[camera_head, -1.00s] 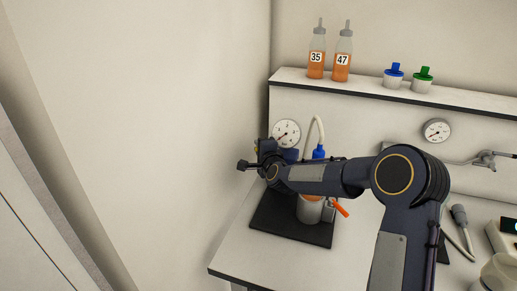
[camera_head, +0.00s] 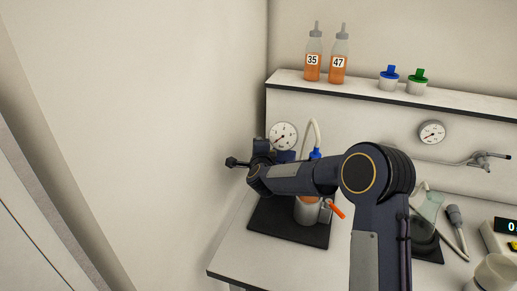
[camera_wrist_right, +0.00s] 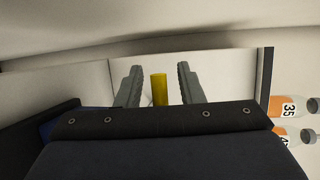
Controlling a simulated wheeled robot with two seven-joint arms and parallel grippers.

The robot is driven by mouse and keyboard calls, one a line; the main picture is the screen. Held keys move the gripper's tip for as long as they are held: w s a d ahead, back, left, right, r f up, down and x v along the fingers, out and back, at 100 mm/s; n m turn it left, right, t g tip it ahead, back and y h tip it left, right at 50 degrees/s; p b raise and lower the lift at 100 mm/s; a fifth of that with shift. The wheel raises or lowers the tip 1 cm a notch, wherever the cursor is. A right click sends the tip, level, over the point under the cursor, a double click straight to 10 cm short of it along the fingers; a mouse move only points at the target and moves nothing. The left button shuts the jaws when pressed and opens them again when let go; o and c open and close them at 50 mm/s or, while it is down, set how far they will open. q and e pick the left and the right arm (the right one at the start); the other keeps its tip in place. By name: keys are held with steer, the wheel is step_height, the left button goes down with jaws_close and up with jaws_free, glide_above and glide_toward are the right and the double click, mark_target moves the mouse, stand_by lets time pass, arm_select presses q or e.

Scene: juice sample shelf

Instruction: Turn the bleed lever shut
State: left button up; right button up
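A yellow upright lever or handle (camera_wrist_right: 160,88) stands between the two fingers of my right gripper (camera_wrist_right: 160,76) in the right wrist view. The fingers are apart, with a gap on each side of it. In the head view my right arm reaches across to the left wall corner, and its wrist hides the gripper's fingers and the yellow part. An orange lever (camera_head: 335,208) sticks out to the right of a steel pot (camera_head: 307,212) below my forearm. The pictures do not settle which is the bleed lever. My left gripper is not in view.
A round gauge (camera_head: 283,136) is beside my wrist, and a second gauge (camera_head: 432,133) is farther right. Bottles 35 (camera_head: 312,66) and 47 (camera_head: 339,67) stand on the shelf (camera_head: 450,100) with a blue-capped jar (camera_head: 389,80) and a green-capped jar (camera_head: 416,84). A glass flask (camera_head: 430,211) stands right.

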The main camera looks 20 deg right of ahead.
steer(key=b+v, duration=0.2)
steer(key=v, duration=0.5)
steer(key=shift+s, duration=0.4)
steer(key=shift+r, duration=0.15)
steer(key=s+r+n+g+y, duration=0.35)
steer(key=s+n+y, duration=0.35)
steer(key=s+n, duration=0.8)
steer(key=s+f+n+g, duration=0.2)
steer(key=s+f+g, duration=0.1)
steer(key=s, duration=1)
steer(key=s+f+n+g, duration=0.2)
steer(key=s+f, duration=0.3)
steer(key=s, duration=0.8)
steer(key=shift+d+f+n+g, duration=0.15)
steer(key=shift+d+n+g, duration=0.15)
steer(key=shift+d+g, duration=0.35)
